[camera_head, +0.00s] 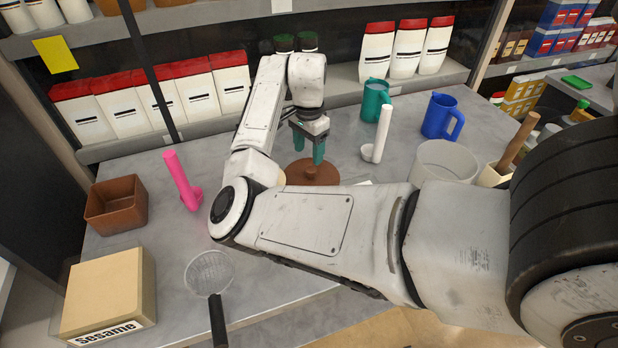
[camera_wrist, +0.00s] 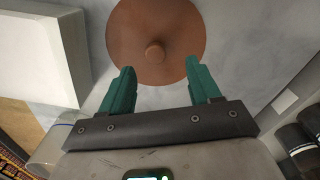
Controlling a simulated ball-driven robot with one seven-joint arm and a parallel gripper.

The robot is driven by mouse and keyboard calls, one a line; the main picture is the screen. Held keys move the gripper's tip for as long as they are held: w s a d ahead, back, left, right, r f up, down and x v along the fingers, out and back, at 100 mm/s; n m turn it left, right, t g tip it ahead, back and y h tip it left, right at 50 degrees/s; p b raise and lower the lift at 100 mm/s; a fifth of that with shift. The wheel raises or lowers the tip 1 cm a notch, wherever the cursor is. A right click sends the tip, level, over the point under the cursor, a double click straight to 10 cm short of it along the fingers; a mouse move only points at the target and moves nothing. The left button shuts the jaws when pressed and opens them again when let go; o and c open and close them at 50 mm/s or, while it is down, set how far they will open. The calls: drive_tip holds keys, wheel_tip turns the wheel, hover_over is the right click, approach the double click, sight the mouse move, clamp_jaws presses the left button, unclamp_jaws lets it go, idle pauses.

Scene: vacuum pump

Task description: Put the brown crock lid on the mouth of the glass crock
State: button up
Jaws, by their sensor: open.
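The brown crock lid (camera_head: 312,174) is a round disc lying on the grey counter, partly hidden by my arm in the head view. In the wrist view the lid (camera_wrist: 178,28) shows a small round knob in its middle. My gripper (camera_head: 308,152) points down over the lid with its teal fingers apart and nothing between them. In the wrist view, the gripper (camera_wrist: 160,70) has its fingertips over the lid's near edge, with the knob a little beyond them. A translucent, wide-mouthed container (camera_head: 443,161), seemingly the glass crock, stands to the right, its lower part hidden by my arm.
A white holder (camera_head: 377,140), teal mug (camera_head: 375,97) and blue jug (camera_head: 440,116) stand behind and right of the lid. A pink holder (camera_head: 183,183), brown pot (camera_head: 116,203), strainer (camera_head: 208,271) and sesame box (camera_head: 108,290) are left. A white block (camera_wrist: 38,55) is close to the lid.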

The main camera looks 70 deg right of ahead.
sight(311, 168)
drive_tip(key=shift+s+a+f+p, duration=0.15)
drive_tip(key=shift+f+p, duration=0.15)
drive_tip(key=shift+f, duration=0.8)
drive_tip(key=shift+s+d+f+p, duration=0.1)
drive_tip(key=shift+f+p, duration=0.2)
drive_tip(key=shift+f, duration=0.75)
drive_tip(key=shift+s+a+f+p, duration=0.15)
drive_tip(key=shift+f+p, duration=0.15)
drive_tip(key=shift+f, duration=0.8)
drive_tip(key=shift+d, duration=0.1)
drive_tip(key=shift+c, duration=0.4)
clamp_jaws()
